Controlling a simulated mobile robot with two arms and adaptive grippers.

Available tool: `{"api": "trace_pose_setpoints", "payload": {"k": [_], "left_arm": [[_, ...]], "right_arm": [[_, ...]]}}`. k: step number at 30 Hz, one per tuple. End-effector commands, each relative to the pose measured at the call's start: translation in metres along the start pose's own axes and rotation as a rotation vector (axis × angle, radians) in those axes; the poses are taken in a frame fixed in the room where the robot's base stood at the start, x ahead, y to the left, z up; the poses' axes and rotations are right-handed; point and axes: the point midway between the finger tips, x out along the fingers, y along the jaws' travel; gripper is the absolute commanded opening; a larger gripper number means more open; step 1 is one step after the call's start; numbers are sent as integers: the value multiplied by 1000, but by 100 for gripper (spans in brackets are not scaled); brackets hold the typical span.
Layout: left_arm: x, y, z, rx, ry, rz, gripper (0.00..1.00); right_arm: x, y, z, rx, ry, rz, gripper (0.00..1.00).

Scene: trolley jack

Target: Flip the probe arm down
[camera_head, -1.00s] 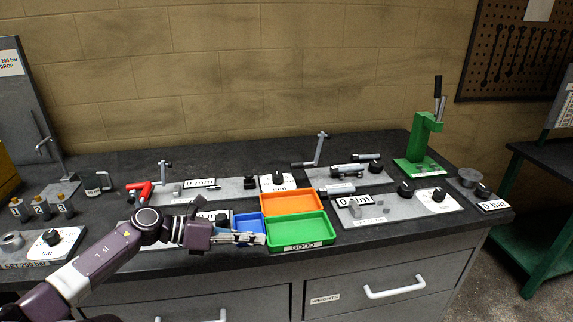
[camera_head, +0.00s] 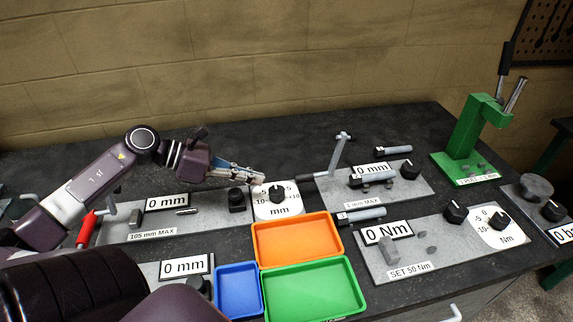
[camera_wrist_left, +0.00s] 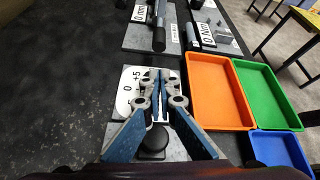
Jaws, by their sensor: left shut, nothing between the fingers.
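The grey lever that looks like the probe arm (camera_head: 338,158) stands raised at the left end of the 1 mm MAX plate, with a dark grip at its foot, in the head view. My left gripper (camera_head: 262,178) is shut and empty. Its fingertips are left of that grip and over the white mm dial card (camera_head: 275,212). In the left wrist view the closed fingertips (camera_wrist_left: 159,78) lie in front of the dial card (camera_wrist_left: 130,95), and a dark bar (camera_wrist_left: 158,38) stands ahead of them. My right gripper is not in view.
Orange (camera_head: 295,238), green (camera_head: 315,290) and blue (camera_head: 238,292) trays lie in front of the dial card. A red-handled lever (camera_head: 86,230) is at the left. A green press (camera_head: 478,135) stands at the right. The bench behind the plates is mostly clear.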

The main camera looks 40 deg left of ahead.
Motion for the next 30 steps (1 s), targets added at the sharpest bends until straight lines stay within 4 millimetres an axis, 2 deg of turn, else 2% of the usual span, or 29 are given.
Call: {"api": "trace_pose_setpoints", "payload": {"k": [12, 17, 23, 30], "left_arm": [[0, -1, 0, 8, 5, -2, 0], [4, -1, 0, 8, 5, -3, 0], [25, -2, 2, 9, 5, -4, 0], [59, -1, 2, 9, 2, -3, 0]], "right_arm": [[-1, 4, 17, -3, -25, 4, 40], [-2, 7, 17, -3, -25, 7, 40], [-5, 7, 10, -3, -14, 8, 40], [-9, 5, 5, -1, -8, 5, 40]]}}
